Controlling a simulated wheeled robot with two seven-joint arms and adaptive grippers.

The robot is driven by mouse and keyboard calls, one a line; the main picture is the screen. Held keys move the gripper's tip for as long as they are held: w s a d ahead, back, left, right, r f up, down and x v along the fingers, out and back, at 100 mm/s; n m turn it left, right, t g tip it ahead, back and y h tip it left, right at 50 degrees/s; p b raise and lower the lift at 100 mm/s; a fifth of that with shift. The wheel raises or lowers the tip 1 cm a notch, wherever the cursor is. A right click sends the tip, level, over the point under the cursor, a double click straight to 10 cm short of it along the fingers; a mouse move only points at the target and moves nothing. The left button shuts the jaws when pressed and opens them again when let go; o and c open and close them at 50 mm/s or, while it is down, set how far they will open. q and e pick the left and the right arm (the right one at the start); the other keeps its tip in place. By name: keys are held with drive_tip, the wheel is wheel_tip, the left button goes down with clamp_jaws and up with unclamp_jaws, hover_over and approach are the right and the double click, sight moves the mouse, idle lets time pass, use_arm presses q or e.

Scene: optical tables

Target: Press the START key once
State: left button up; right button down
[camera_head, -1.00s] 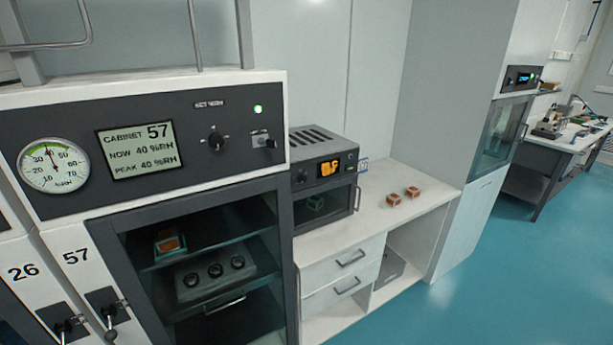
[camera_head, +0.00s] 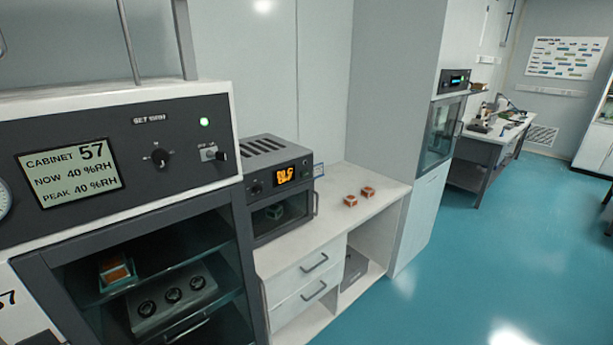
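No key marked START can be made out in the head view. A small oven-like instrument (camera_head: 262,148) with an orange display (camera_head: 285,175) and a dark glass door stands on the white bench. A cabinet (camera_head: 150,115) at the left has a screen (camera_head: 70,172) reading CABINET 57, NOW 40 %RH, PEAK 40 %RH, with a knob (camera_head: 161,157), a switch (camera_head: 212,153) and a lit green lamp (camera_head: 204,122). A further unit with a small blue display (camera_head: 459,79) is built into the tall cabinet. Neither of my grippers is in view.
A desk (camera_head: 470,178) stands at the back right. The teal floor (camera_head: 480,270) is open at the right.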

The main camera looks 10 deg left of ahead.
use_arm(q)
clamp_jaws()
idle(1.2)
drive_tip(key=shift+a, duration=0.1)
